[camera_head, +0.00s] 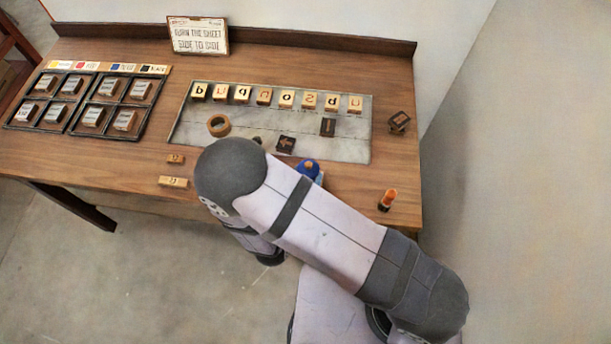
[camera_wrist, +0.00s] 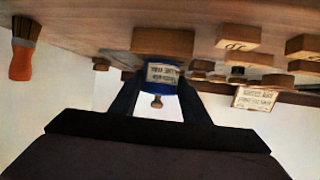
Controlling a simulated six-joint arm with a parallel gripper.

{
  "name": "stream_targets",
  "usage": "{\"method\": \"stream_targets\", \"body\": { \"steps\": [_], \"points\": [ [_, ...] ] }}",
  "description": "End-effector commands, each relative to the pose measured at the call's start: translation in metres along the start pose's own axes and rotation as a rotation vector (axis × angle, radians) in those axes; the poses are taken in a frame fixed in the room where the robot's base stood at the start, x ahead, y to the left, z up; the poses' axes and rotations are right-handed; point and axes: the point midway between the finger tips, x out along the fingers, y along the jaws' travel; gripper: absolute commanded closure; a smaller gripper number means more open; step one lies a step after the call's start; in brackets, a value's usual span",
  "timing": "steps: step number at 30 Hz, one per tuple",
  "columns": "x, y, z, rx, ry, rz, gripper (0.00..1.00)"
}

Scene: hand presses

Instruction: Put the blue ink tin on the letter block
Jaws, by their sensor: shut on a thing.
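The blue ink tin (camera_wrist: 162,86) is between the two fingers of my gripper (camera_wrist: 160,78) in the wrist view, which looks upside down. The tin has a pale printed label and a small knob on its lid. My gripper is shut on it. A brown wooden block (camera_wrist: 163,41) lies directly on the table side of the tin; I cannot tell whether they touch. In the head view the tin (camera_head: 308,168) shows near the table's front edge beside my arm. My arm hides the gripper and the block there.
Letter blocks (camera_head: 264,97) stand in a row on a grey slab (camera_head: 350,148). Small blocks (camera_head: 173,182) lie front left. A brush (camera_head: 387,200) stands right of the tin, a dark block (camera_head: 399,122) behind it.

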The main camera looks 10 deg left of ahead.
Motion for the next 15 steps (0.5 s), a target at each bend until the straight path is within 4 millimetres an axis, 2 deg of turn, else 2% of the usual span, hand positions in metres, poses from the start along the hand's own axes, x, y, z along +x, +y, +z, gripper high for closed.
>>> {"method": "stream_targets", "body": {
  "steps": [13, 14, 15],
  "points": [
    [0.0024, -0.0003, 0.0043, 0.001, 0.002, 0.000, 1.00],
    [0.0019, -0.0002, 0.0036, 0.001, 0.001, 0.000, 0.51],
    [0.0018, -0.0002, 0.0034, 0.001, 0.001, 0.000, 0.41]
  ]
}}
